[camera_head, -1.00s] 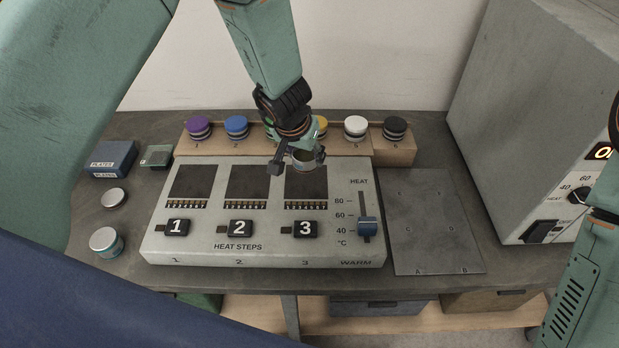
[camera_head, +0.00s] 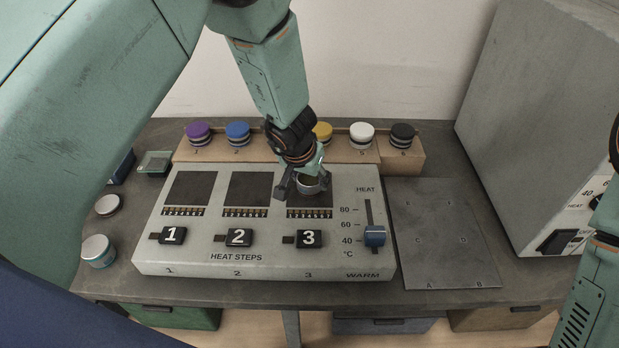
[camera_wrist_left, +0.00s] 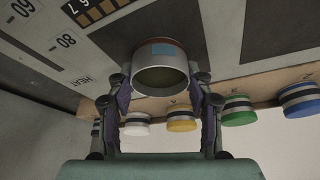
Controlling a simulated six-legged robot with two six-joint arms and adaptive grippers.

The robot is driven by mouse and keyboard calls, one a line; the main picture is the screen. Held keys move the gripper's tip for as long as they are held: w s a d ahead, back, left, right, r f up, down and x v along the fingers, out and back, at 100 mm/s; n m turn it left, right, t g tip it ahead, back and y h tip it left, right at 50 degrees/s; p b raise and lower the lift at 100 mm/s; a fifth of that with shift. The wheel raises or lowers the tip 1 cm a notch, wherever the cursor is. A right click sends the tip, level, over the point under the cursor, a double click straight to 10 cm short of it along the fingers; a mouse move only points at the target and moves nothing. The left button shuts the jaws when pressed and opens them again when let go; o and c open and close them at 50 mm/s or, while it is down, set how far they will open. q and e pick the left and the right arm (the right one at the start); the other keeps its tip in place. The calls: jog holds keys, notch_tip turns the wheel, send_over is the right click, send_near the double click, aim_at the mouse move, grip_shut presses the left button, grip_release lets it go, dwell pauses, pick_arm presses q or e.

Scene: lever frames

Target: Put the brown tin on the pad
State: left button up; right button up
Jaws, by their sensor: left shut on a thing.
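My left gripper (camera_head: 299,188) is shut on a small round tin (camera_head: 311,184) over the dark square pad (camera_head: 322,199) above switch 3. In the left wrist view the tin (camera_wrist_left: 160,77) sits between both fingers (camera_wrist_left: 160,100); it has a pale metal rim, a brownish band and a blue patch. The gripper and tin hide part of the pad, and I cannot tell whether the tin touches it. Two like dark pads lie above switch 1 (camera_head: 193,187) and switch 2 (camera_head: 248,188). My right gripper is out of view.
A wooden rack (camera_head: 270,150) with several coloured pucks stands behind the grey heat panel (camera_head: 200,266). A blue slider (camera_head: 374,237) is at its right. A lettered grey plate (camera_head: 445,225) lies bare beside it. Two lidded tins are at left; a large grey box (camera_head: 535,110) stands right.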

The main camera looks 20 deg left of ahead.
pick_arm(q)
jog(key=shift+s+f, duration=0.1)
jog(key=shift+s, duration=0.1)
jog(key=o, duration=1.3)
jog(key=shift+w+d+f, duration=0.1)
jog(key=shift+w, duration=0.1)
jog(key=shift+s, duration=0.15)
jog(key=shift+r, duration=0.2)
